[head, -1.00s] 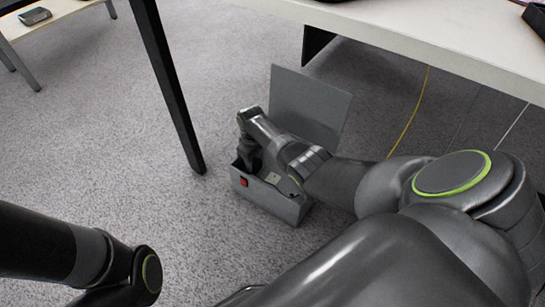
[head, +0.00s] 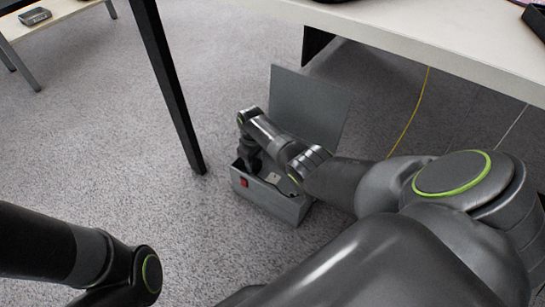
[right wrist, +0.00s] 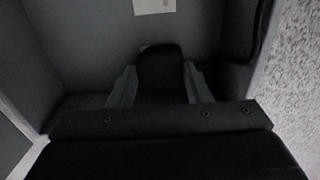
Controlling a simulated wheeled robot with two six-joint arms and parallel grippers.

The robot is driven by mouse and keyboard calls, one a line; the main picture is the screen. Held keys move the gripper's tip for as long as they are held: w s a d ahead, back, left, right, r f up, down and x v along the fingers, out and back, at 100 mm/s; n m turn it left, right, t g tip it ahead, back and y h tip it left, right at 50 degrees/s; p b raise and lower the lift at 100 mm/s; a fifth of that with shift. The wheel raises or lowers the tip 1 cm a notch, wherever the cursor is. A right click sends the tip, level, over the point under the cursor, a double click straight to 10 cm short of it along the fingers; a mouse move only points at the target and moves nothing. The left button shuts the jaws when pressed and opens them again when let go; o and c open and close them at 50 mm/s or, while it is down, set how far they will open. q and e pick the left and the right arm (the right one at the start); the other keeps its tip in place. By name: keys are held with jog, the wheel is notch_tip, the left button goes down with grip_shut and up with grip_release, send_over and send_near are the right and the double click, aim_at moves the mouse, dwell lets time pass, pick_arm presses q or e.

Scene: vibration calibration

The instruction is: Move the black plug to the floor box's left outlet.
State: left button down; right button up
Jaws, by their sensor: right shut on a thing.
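The grey floor box (head: 272,202) stands on the carpet with its lid (head: 308,105) open behind it. A red switch (head: 244,182) is on its front left. My right gripper (head: 250,162) reaches down into the left part of the box. In the right wrist view, my right gripper (right wrist: 158,88) is shut on the black plug (right wrist: 161,62), which is between its fingers. A pale outlet plate (right wrist: 153,6) shows at the top of that view, apart from the plug. I cannot tell whether the plug touches an outlet. My left gripper is out of view.
A desk (head: 440,42) overhangs at the upper right, with a black leg (head: 170,90) left of the box. A yellow cable (head: 411,118) hangs behind my right arm. Open carpet (head: 90,140) lies to the left.

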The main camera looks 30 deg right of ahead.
aim_at(255, 163)
jog(key=shift+f, duration=0.2)
jog(key=o, duration=1)
jog(key=shift+o, duration=0.2)
jog(key=shift+r, duration=0.15)
jog(key=shift+r+p, duration=2.45)
jog(key=shift+p, duration=0.3)
